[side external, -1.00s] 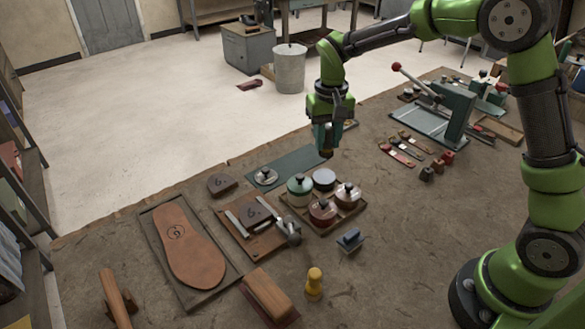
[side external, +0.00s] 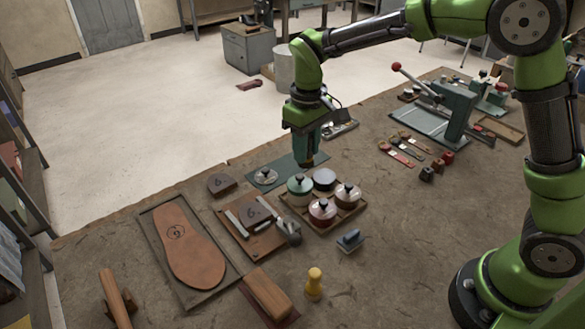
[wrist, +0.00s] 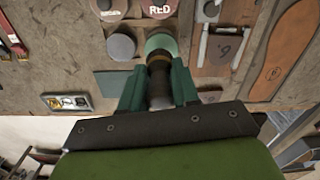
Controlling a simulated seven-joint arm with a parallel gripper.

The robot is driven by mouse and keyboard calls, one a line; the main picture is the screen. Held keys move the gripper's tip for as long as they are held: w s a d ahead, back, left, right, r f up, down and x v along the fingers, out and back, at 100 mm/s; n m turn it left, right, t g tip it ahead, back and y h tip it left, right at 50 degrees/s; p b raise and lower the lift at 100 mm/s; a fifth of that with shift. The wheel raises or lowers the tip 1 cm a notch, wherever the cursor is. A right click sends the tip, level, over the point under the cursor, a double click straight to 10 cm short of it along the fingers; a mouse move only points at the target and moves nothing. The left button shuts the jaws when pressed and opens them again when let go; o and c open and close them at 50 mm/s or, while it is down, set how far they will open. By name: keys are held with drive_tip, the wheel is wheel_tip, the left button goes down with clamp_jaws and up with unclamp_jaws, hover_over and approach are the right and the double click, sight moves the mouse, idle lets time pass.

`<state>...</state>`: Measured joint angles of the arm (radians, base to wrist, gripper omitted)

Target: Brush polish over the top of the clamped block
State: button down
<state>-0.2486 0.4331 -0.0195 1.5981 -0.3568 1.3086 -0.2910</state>
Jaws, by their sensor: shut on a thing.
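My gripper (side external: 307,142) is shut on a dark brush (wrist: 160,82) with a brass-coloured band, held upright with its tip down. In the side view it hangs in the air behind the pots. In the wrist view the brush overlaps the green pot (wrist: 160,43); I cannot tell the height gap. The clamped block (side external: 257,213), brown and marked 6, sits on a wooden board between metal bars, left of the pots; it also shows in the wrist view (wrist: 222,48). The polish pots stand in a wooden tray (side external: 336,222): green, red (side external: 322,211), brown (side external: 347,195) and grey-topped (side external: 323,179).
A loose block (side external: 221,185) and a round knobbed lid (side external: 265,177) lie behind the clamp. A leather sole (side external: 190,250) lies left. A green press (side external: 460,110) stands back right.

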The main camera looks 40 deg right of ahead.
drive_tip(key=w+a+f+m, duration=0.1)
drive_tip(key=w+a, duration=0.2)
drive_tip(key=a, duration=0.4)
drive_tip(key=w+a+f+m, duration=0.1)
drive_tip(key=w+a, duration=0.3)
drive_tip(key=a, duration=0.2)
drive_tip(key=shift+s+f, duration=0.1)
drive_tip(key=shift+f, duration=3.35)
drive_tip(key=shift+s+f, duration=0.2)
drive_tip(key=shift+f, duration=0.1)
drive_tip(key=shift+s+a, duration=0.15)
drive_tip(key=shift+s, duration=3.2)
drive_tip(key=w, duration=0.7)
drive_tip(key=shift+w+d, duration=0.1)
drive_tip(key=shift+d, duration=0.45)
drive_tip(key=shift+s+d, duration=0.15)
drive_tip(key=shift+s, duration=0.15)
drive_tip(key=shift+s+a, duration=0.2)
drive_tip(key=shift+s, duration=3.15)
drive_tip(key=w, duration=0.7)
drive_tip(key=shift+w+d, duration=0.1)
drive_tip(key=shift+d, duration=0.1)
wheel_tip(320, 180, up, 8)
